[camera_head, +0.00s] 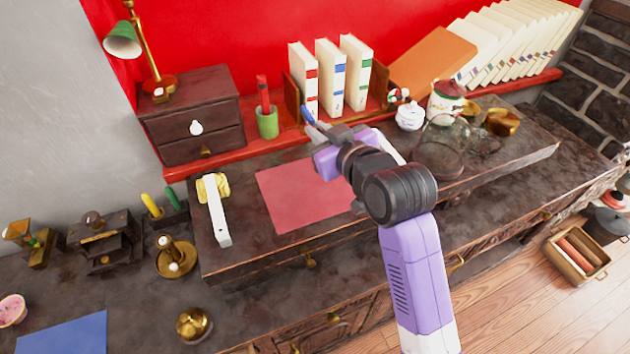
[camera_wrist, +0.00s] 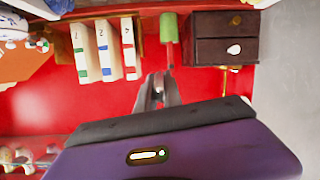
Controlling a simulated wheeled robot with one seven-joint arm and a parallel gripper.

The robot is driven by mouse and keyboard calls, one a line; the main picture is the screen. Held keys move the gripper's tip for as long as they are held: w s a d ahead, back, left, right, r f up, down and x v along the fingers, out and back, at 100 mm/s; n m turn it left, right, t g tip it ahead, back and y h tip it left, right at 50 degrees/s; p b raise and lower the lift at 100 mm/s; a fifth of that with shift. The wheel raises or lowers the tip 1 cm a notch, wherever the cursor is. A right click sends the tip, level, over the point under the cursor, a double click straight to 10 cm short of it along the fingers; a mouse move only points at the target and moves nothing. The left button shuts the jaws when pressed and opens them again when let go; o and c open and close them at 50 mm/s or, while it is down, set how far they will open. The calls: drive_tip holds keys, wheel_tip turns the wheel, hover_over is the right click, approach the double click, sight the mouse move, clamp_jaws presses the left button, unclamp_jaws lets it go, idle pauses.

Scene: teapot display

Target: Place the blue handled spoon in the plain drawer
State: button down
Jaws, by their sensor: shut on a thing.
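A small dark wooden chest (camera_head: 195,88) stands at the back left. It has two shut drawers: the upper drawer (camera_head: 175,128) has a white knob and the lower drawer (camera_head: 222,143) a brass knob. I cannot tell which is called plain. The chest also shows upside down in the wrist view (camera_wrist: 205,32). My gripper (camera_head: 318,130) is above the back of the counter, right of the chest. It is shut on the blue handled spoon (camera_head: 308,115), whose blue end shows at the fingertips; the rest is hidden. In the wrist view, the fingers (camera_wrist: 157,88) hide the spoon.
A green cup (camera_head: 268,123) with a red stick stands between the chest and my gripper. Upright books (camera_head: 328,75) stand behind it. A glass dome (camera_head: 440,145) and a white jar (camera_head: 410,116) are to the right. A red mat (camera_head: 290,195) lies bare in front.

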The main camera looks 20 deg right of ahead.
sight(318, 193)
wheel_tip(318, 193, down, 16)
drive_tip(key=shift+f+b, duration=0.2)
drive_tip(key=shift+b, duration=0.1)
drive_tip(key=shift+f, duration=0.1)
drive_tip(key=c, duration=1.5)
unclamp_jaws()
drive_tip(key=v, duration=1.2)
